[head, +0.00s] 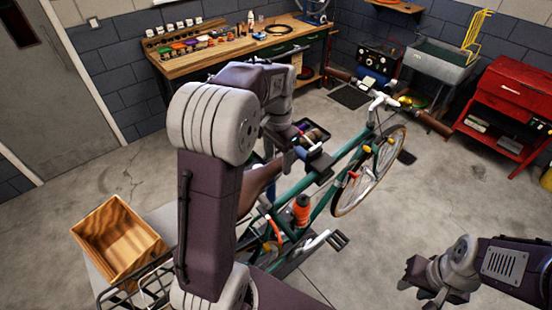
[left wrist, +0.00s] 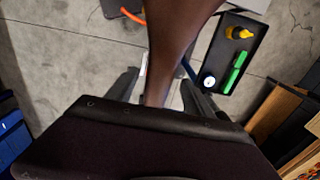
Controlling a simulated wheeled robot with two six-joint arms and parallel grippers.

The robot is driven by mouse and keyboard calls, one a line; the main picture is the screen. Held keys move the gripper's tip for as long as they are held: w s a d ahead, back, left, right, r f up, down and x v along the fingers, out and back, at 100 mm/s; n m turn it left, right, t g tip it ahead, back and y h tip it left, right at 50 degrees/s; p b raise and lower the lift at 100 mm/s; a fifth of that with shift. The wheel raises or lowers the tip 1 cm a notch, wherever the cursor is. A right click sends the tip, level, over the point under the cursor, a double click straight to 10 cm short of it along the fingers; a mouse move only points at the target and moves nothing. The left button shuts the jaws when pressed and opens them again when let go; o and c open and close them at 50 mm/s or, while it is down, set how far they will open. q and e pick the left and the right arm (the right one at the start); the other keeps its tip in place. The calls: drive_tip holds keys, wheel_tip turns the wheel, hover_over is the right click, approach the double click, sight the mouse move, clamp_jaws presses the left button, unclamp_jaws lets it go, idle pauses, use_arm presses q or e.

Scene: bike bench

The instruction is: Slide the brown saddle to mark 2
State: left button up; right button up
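The brown saddle (head: 258,182) is on the green bicycle (head: 347,150), partly hidden behind my left arm in the head view. In the left wrist view the saddle (left wrist: 180,35) runs down from the top edge and narrows between the fingers of my left gripper (left wrist: 160,88). The fingers stand on either side of it, with a narrow gap showing beside it, so the gripper looks open around it. My right gripper (head: 418,280) is at the lower right of the head view, away from the bicycle; its finger opening is unclear. The seatpost and any marks are not visible.
A wooden crate (head: 77,233) stands at the lower left. A dark tray (left wrist: 236,52) with small tools is beside the saddle. An orange bottle (head: 302,208) is on the frame. A workbench (head: 190,64) and red cabinet (head: 507,88) stand behind.

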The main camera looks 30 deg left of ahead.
use_arm(q)
drive_tip(key=shift+w+f, duration=0.1)
wheel_tip(320, 180, up, 9)
idle(0.4)
drive_tip(key=shift+d, duration=0.1)
idle(0.3)
